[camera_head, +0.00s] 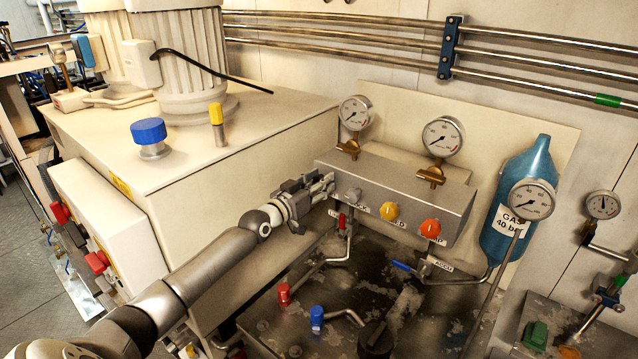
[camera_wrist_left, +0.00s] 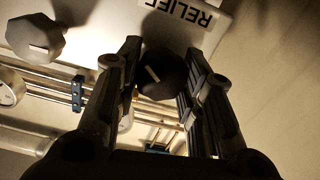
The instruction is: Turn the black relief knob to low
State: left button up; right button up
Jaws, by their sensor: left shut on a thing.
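The black relief knob (camera_wrist_left: 163,74) shows in the left wrist view below an upside-down RELIEF label (camera_wrist_left: 194,12). A short white pointer line on its face is tilted. My left gripper (camera_wrist_left: 160,80) has one finger on each side of the knob and is shut on it. In the head view my left gripper (camera_head: 328,184) is at the left end of the grey metal valve block (camera_head: 440,194). There the gripper hides the relief knob. My right gripper is not in view.
A yellow knob (camera_head: 389,211) and an orange knob (camera_head: 430,228) sit farther right on the block. Gauges (camera_head: 443,137) stand above it. A blue gas bottle (camera_head: 520,200) stands at the right.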

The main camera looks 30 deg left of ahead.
pick_arm(q)
jog(key=shift+n, duration=0.3)
